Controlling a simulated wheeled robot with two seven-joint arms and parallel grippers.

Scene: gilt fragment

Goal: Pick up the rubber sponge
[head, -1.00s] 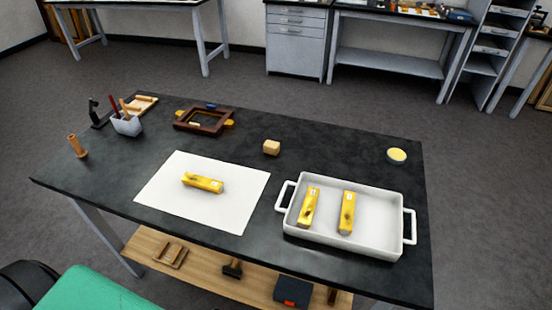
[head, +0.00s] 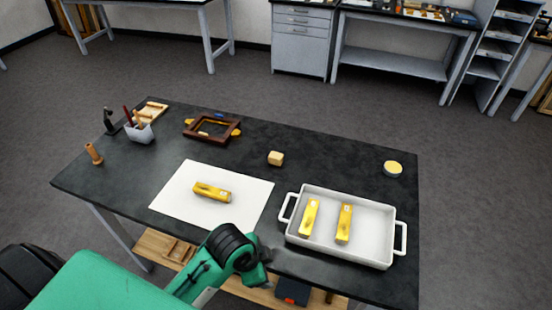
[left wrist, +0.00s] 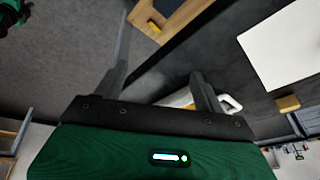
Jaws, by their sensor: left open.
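The rubber sponge appears to be the small tan block (head: 276,158) on the dark bench, behind the gap between the white sheet and the tray. It also shows at the right of the left wrist view (left wrist: 288,103). My left gripper (left wrist: 160,68) is open, its fingers apart with nothing held between them. In the head view my left arm reaches up from the bottom to the bench's front edge, well short of the sponge. The gripper's fingers are hard to make out there. My right gripper is not in view.
A white handled tray (head: 372,250) holds two yellow bars. A white sheet (head: 175,205) bears another yellow bar. A brown frame (head: 208,135), a pen cup (head: 140,132) and a round yellow-topped tin (head: 393,168) stand around. The bench is bare around the sponge.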

